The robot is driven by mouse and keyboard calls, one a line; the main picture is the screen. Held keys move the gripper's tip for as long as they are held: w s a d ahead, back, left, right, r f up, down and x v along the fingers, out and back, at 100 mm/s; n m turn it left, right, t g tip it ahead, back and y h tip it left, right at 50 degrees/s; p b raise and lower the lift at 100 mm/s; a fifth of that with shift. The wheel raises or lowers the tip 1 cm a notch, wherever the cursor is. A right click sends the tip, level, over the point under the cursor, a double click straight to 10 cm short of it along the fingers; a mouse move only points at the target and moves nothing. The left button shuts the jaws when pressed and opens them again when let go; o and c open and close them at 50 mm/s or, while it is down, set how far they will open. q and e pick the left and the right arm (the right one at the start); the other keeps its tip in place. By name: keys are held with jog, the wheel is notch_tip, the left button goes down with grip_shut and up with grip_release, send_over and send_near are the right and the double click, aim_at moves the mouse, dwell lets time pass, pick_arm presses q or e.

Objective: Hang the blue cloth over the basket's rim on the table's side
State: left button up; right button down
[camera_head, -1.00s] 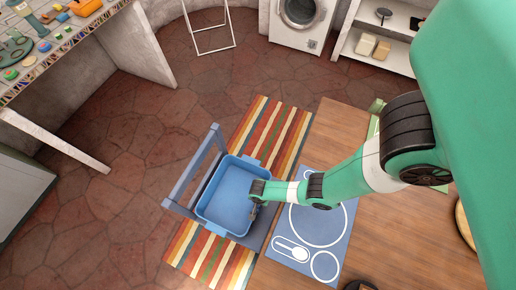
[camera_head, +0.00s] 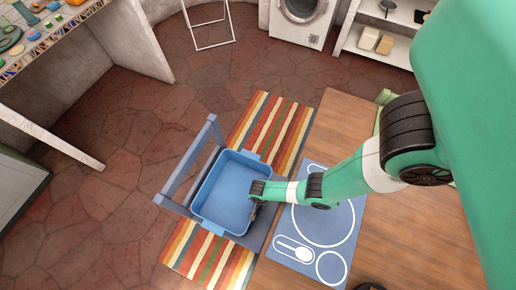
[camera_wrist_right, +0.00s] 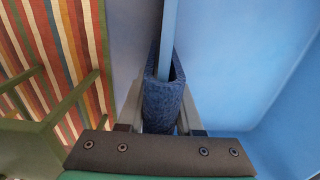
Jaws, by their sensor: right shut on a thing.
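The blue basket (camera_head: 224,196) stands open and empty-looking beside the table (camera_head: 402,244), in a blue-grey frame (camera_head: 187,164). My right gripper (camera_head: 254,209) is at the basket's rim on the table's side. In the right wrist view, the dark blue cloth (camera_wrist_right: 163,104) lies folded over the basket's rim (camera_wrist_right: 169,38), with a flap on each side. My right gripper (camera_wrist_right: 161,117) is shut on the cloth, one finger on either side of it. In the head view my arm mostly hides the cloth. My left gripper is out of view.
A blue placemat (camera_head: 297,249) with white outlines lies on the table right beside the basket. A striped rug (camera_head: 273,118) lies under the frame. The tiled floor left of the basket is clear.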

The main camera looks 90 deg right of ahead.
jog(key=c, duration=0.5)
grip_release()
notch_tip(320, 180, up, 12)
jog(key=p, duration=1.1)
jog(key=shift+f, duration=0.1)
jog(key=shift+f, duration=0.1)
